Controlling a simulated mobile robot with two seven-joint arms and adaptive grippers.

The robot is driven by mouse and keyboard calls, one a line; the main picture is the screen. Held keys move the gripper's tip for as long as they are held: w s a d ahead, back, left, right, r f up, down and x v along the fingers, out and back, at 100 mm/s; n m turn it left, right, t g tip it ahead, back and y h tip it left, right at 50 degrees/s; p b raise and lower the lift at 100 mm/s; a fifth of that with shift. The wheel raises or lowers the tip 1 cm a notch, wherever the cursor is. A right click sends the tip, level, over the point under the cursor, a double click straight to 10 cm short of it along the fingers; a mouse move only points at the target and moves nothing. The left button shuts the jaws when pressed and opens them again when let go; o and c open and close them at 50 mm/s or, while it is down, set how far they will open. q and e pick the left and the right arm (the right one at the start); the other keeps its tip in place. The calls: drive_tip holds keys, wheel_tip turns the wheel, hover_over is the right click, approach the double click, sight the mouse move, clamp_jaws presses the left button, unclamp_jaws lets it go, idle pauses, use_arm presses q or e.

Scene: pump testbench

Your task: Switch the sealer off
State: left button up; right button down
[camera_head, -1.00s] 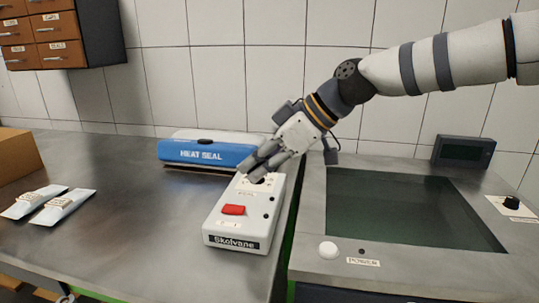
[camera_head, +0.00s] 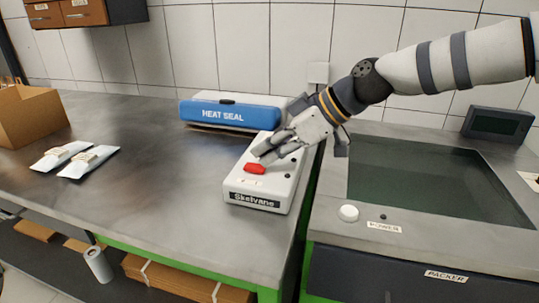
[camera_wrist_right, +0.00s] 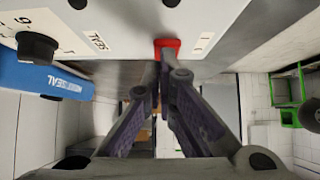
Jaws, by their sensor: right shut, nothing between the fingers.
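The sealer's control box (camera_head: 237,185) is white, labelled "Skelvane", and sits near the right edge of the steel table. Its red rocker switch (camera_head: 254,169) is on the top face towards the front. My right gripper (camera_head: 262,157) is shut and empty, its fingertips at the far side of the red switch. In the right wrist view the closed fingertips (camera_wrist_right: 162,62) overlap the red switch (camera_wrist_right: 168,43); I cannot tell whether they touch it. A black knob (camera_wrist_right: 36,46) shows on the box there. The blue sealer (camera_head: 230,115), marked "HEAT SEAL", stands behind the box. My left gripper is out of view.
The packer with its dark window (camera_head: 430,183) and white power button (camera_head: 348,213) stands to the right across a narrow gap. Two white pouches (camera_head: 75,160) and a cardboard box (camera_head: 30,115) lie on the left. The table's middle (camera_head: 170,150) is clear.

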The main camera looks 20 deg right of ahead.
drive_tip(key=shift+s+d+f, duration=0.1)
drive_tip(key=shift+s, duration=0.65)
drive_tip(key=shift+w+f, duration=0.15)
drive_tip(key=shift+w, duration=0.5)
drive_tip(key=shift+s+r, duration=0.15)
drive_tip(key=shift+r, duration=0.4)
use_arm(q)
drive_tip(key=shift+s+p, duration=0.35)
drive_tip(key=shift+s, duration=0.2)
use_arm(e)
drive_tip(key=shift+r, duration=0.3)
